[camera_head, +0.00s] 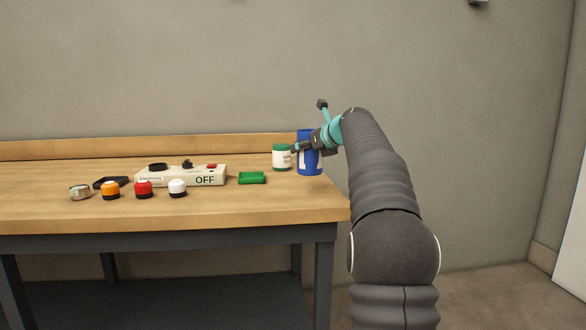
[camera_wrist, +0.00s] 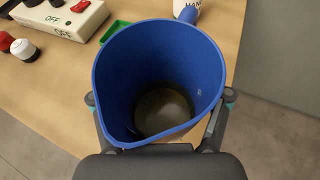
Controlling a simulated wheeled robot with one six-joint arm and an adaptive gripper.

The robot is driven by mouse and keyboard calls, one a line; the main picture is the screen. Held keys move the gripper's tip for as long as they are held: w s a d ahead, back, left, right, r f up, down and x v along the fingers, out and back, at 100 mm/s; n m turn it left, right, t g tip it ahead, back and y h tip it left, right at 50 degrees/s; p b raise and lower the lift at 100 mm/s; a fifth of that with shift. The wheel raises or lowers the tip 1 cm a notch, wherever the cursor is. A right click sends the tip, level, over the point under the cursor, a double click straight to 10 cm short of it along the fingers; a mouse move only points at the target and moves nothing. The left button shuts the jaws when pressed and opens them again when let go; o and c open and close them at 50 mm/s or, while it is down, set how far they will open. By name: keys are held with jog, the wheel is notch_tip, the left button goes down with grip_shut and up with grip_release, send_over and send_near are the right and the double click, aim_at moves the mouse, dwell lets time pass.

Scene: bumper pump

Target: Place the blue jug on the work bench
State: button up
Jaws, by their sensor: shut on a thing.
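The blue jug (camera_head: 309,168) stands upright at the right end of the wooden work bench (camera_head: 200,214). My gripper (camera_head: 318,143) reaches in from the right and is shut on the upper part of the jug. In the wrist view the open top of the blue jug (camera_wrist: 150,50) faces the camera, with one finger on each side of it. The inside looks empty down to a dark bottom. The jug's base shows close to the bench top near its right edge; I cannot tell whether it touches.
A white container with a green lid (camera_head: 281,157) stands just left of the jug. A green tray (camera_head: 252,178), a white box marked OFF (camera_head: 205,180), and orange (camera_head: 110,190), red (camera_head: 143,189) and white (camera_head: 177,188) buttons lie further left. The bench front is clear.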

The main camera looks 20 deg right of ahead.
aim_at(308, 162)
jog(key=shift+w+a+f+b, duration=0.35)
jog(key=shift+w+a+f, duration=0.1)
jog(key=shift+f, duration=0.55)
jog(key=shift+w+a+f+b, duration=0.3)
jog(key=shift+a+f, duration=0.15)
jog(key=shift+f, duration=0.6)
jog(key=shift+w+a+f+b, duration=0.35)
jog(key=shift+w+a+f, duration=0.1)
jog(key=shift+f, duration=0.55)
jog(key=shift+f, duration=0.1)
jog(key=o, duration=1.3)
jog(key=shift+o, duration=0.2)
jog(key=shift+s, duration=0.1)
jog(key=v, duration=1.2)
jog(key=shift+b, duration=0.35)
